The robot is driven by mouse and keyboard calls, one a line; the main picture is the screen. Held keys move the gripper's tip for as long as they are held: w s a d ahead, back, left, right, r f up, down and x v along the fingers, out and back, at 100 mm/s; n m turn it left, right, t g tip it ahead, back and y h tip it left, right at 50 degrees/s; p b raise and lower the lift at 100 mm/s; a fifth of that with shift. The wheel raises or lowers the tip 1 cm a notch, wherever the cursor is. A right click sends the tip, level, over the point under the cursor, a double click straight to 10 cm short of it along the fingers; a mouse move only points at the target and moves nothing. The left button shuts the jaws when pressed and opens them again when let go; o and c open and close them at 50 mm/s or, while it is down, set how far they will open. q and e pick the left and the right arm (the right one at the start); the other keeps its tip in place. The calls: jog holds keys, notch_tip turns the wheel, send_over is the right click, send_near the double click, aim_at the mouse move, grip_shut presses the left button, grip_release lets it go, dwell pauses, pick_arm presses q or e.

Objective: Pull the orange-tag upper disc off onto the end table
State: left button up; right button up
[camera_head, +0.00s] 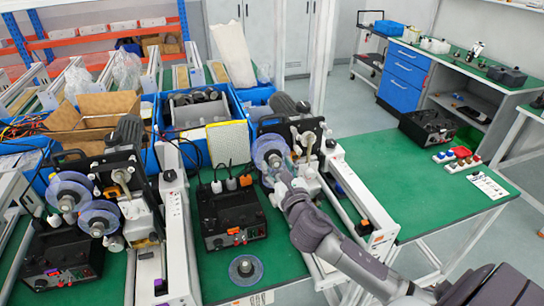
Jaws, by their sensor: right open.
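The coder with the orange tag (378,238) stands right of centre on a green bench. Its upper disc (266,147), clear bluish with a pale hub, faces me on the coder's left side. A lower disc there is mostly hidden behind my gripper. My right gripper (281,172) reaches in from the lower right and is open, just below and in front of the upper disc. Contact with the disc cannot be told. A similar loose disc (245,269) lies flat on the bench near its front edge. My left gripper is out of view.
A second coder with a purple tag (159,284) and two discs (68,192) stands at left. A black control box (230,215) sits between the coders. The green table top (400,175) at right has bare room beside a black case (427,127) and small coloured parts (457,157).

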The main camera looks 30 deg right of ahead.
grip_shut()
jog(key=shift+s+f, duration=0.1)
jog(key=shift+s, duration=0.05)
jog(key=shift+p+v, duration=0.35)
jog(key=shift+v, duration=2.25)
